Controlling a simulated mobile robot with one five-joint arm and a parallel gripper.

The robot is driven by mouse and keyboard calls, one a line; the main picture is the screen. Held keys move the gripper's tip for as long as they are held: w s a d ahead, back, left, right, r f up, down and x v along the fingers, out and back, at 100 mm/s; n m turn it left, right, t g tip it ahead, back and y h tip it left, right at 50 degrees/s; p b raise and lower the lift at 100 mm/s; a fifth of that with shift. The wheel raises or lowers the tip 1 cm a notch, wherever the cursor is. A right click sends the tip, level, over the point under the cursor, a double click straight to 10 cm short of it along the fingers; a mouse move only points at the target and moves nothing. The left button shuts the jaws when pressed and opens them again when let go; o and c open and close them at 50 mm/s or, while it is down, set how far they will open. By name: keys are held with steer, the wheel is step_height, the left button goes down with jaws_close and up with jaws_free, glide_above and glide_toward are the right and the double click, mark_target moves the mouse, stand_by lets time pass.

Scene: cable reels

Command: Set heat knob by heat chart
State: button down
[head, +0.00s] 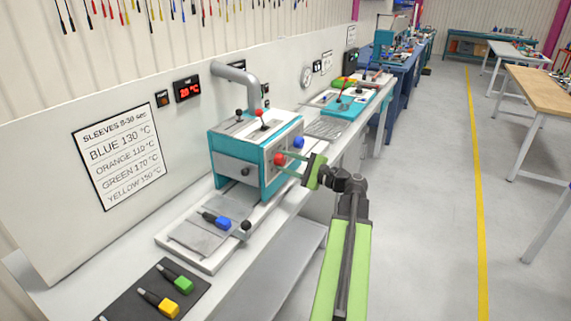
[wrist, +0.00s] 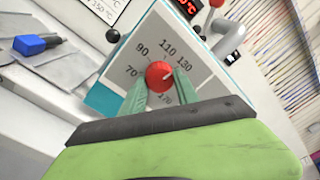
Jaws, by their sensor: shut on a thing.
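The heat machine (head: 238,165) is a teal and grey box with a red heat knob (head: 278,160) on its end panel. In the wrist view the knob (wrist: 157,77) sits on a dial with 70, 90, 110 and 130 readable; a finger hides part of the scale. A small pale mark on the knob points right, near the 130 side; its exact value is unclear. My gripper (wrist: 161,80) is shut on the knob, one finger on each side. The heat chart (head: 118,155) on the wall reads BLUE 130, ORANGE 110, GREEN 170, YELLOW 150.
A blue-sleeved piece (head: 216,220) lies on the metal plate before the machine. Green (head: 180,283) and yellow (head: 166,307) pieces lie on a dark mat. A red display (head: 188,89) hangs on the wall. The aisle at right is clear.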

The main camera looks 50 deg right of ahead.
steer(key=shift+a+f+m, duration=0.1)
steer(key=shift+a+m, duration=0.05)
steer(key=shift+m, duration=1.55)
steer(key=c, duration=0.9)
jaws_free()
steer(key=v, duration=1.7)
steer(key=shift+s, duration=0.3)
